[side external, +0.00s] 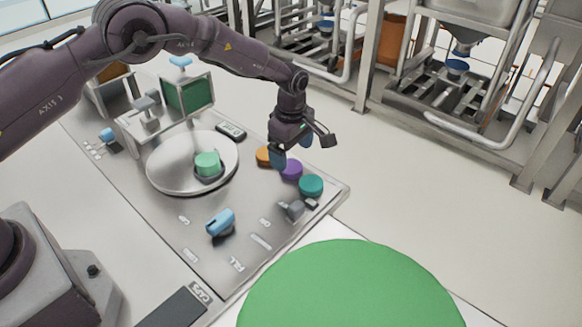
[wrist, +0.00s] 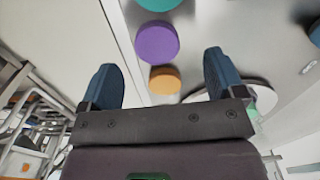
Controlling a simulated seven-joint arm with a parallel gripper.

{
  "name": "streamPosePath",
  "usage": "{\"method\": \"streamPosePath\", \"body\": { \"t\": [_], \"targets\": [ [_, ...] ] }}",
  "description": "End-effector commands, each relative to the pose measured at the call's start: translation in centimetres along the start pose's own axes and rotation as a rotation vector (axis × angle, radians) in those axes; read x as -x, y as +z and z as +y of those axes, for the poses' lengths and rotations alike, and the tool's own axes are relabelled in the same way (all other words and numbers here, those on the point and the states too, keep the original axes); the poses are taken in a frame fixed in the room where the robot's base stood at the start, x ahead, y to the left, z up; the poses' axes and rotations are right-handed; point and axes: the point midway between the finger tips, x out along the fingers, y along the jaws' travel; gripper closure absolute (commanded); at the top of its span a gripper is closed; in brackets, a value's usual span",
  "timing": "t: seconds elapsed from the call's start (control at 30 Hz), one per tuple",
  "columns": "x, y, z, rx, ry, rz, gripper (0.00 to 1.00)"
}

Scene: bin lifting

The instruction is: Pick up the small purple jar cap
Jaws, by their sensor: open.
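The purple jar cap (side external: 291,170) lies on the grey metal panel, between an orange cap (side external: 264,156) and a teal cap (side external: 311,185). In the wrist view the purple cap (wrist: 157,42) shows whole, ahead of the fingertips and roughly centred between them. The orange cap (wrist: 165,80) is nearer, in the gap between the fingers. The teal cap (wrist: 158,4) is cut off by the top edge. My gripper (side external: 292,160) is above the caps, its blue fingers pointing down. In the wrist view my gripper (wrist: 162,75) is open, with nothing held.
A round silver plate (side external: 165,180) with a green cap (side external: 207,163) is left of the caps. A blue knob (side external: 220,222) and a small grey fitting (side external: 294,209) stand on the panel. A large green disc (side external: 350,290) fills the front. The floor right of the panel is clear.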

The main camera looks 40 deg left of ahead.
Motion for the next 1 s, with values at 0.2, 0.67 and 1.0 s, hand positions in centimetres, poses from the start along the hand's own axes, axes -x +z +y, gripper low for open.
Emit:
{"method": "streamPosePath", "body": {
  "t": [0.2,0.67,1.0],
  "targets": [
    [-3.4,-0.6,0.5,0.0,-0.003,0.0,0.12],
    [-4.8,-0.5,0.5,0.0,-0.001,0.0,0.26],
    [-4.8,-0.5,0.5,0.0,-0.001,0.0,0.65]
  ]
}}
